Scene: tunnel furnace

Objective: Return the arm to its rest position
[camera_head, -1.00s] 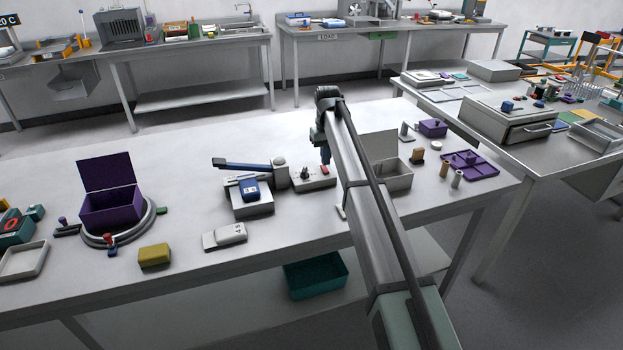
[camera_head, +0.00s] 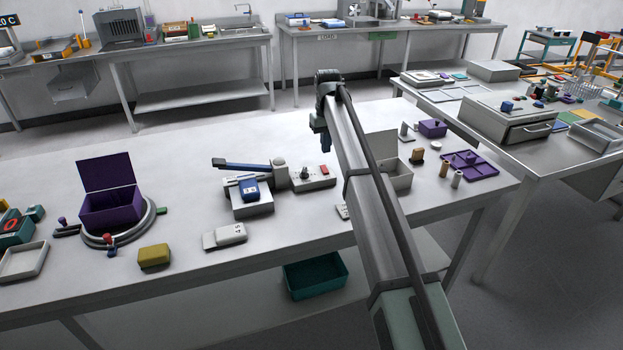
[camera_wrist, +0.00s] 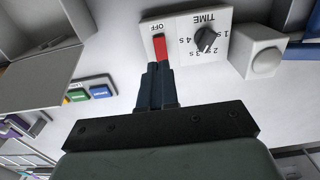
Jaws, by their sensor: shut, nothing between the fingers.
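My gripper (camera_head: 325,143) hangs from the end of my arm over the middle of the near table, fingers pointing down. In the wrist view my gripper (camera_wrist: 157,90) shows its dark blue fingers together with nothing between them. Their tips appear just beside the red switch (camera_wrist: 160,47) marked OFF on a white panel; the height gap cannot be told. The panel's black TIME dial (camera_wrist: 205,38) is to the right. In the head view the control box (camera_head: 312,178) lies below and left of my gripper.
A blue timer-like block (camera_head: 250,188) with a lever sits left of the control box. An open purple box (camera_head: 110,208) stands on a round base further left. A grey bin (camera_head: 399,177) and purple tray (camera_head: 470,165) stand right of my arm. Bare tabletop lies behind the control box.

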